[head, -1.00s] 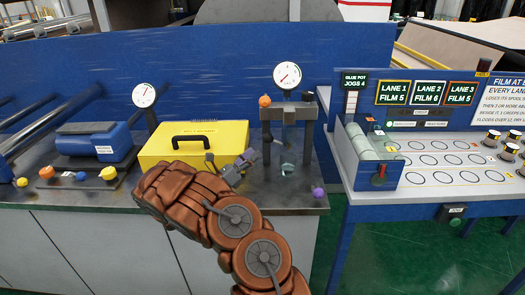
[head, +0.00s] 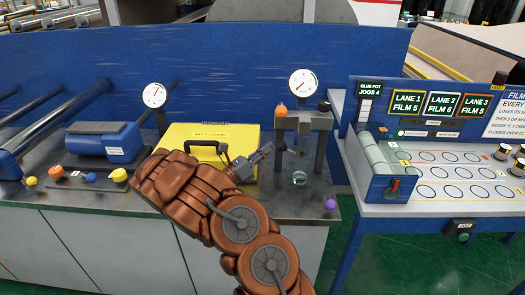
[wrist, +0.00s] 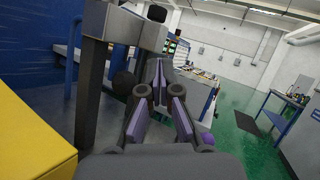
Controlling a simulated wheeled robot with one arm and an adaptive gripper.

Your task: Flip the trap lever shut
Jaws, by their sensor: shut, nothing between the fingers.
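A grey press-like stand (head: 304,122) with a dial gauge (head: 303,82) stands at the right end of the bench. It carries an orange ball knob (head: 281,107) at its upper left and a black knob (head: 324,106) at its upper right. A small glass-like cup (head: 300,178) sits at its foot, and a purple ball (head: 331,204) is at the bench's right edge. I cannot tell which of these belongs to the trap lever. My gripper (head: 266,150) is shut and empty, just left of the stand. In the wrist view the gripper (wrist: 160,85) points past the stand's post (wrist: 93,95).
A yellow case (head: 195,135) with a black handle stands behind my gripper. A blue roller unit (head: 105,145) and several coloured knobs lie to the left.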

